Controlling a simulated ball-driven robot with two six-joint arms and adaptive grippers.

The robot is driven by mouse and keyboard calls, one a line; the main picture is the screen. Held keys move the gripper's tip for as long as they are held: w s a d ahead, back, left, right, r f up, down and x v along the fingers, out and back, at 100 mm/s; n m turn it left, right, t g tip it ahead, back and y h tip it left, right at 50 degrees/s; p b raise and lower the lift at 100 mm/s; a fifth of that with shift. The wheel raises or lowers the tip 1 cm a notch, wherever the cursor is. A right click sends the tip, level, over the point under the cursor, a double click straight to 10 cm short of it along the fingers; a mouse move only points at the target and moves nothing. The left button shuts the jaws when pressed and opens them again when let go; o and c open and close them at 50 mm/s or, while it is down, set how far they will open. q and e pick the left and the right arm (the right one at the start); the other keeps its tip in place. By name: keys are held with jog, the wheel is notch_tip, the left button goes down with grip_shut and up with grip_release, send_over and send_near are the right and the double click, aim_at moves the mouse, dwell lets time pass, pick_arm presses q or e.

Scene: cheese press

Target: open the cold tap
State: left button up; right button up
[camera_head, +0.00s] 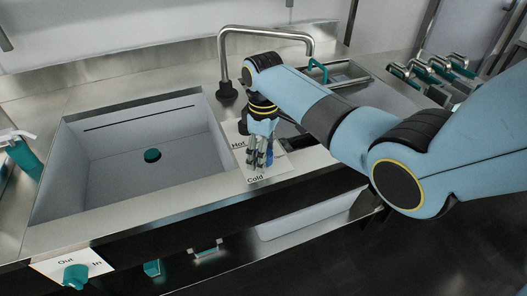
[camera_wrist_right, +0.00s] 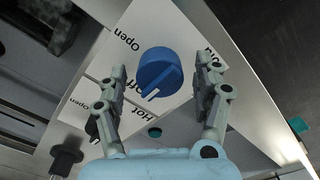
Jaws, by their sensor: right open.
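The cold tap's blue knob (camera_wrist_right: 158,70) sits on a white label plate (camera_wrist_right: 85,100) in the right wrist view. A white mark on the knob points toward the lower left of that view, near the word "Off". My right gripper (camera_wrist_right: 163,66) is open, with one finger on each side of the knob and a visible gap to each. In the head view, my right gripper (camera_head: 259,157) points down over the plate between the "Hot" and "Cold" labels. The knob (camera_head: 270,158) shows only partly there, behind the fingers. My left gripper is not in view.
A curved metal faucet (camera_head: 265,31) stands behind the plate. An empty sink (camera_head: 110,160) with a teal drain plug (camera_head: 152,155) lies to the left. A teal knob (camera_head: 76,276) with "Out" and "In" labels is at the lower left. Several teal-handled items (camera_head: 430,68) stand at the right.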

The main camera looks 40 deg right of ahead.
jog(key=shift+c, duration=0.2)
jog(key=c, duration=1.1)
jog(key=shift+r+m+p, duration=0.25)
jog(key=shift+m+p, duration=1.35)
jog(key=shift+p, duration=0.1)
jog(key=shift+c, duration=0.2)
jog(key=m+p, duration=0.3)
jog(key=m, duration=0.1)
jog(key=shift+m, duration=0.3)
jog(key=m+p, duration=0.1)
jog(key=m, duration=0.3)
jog(key=shift+f+m+p, duration=0.1)
jog(key=shift+m+p, duration=0.2)
jog(key=shift+p, duration=0.1)
jog(key=m+p, duration=0.1)
jog(key=m, duration=0.4)
jog(key=shift+m, duration=0.3)
jog(key=o, duration=1.2)
jog(key=shift+f, duration=0.1)
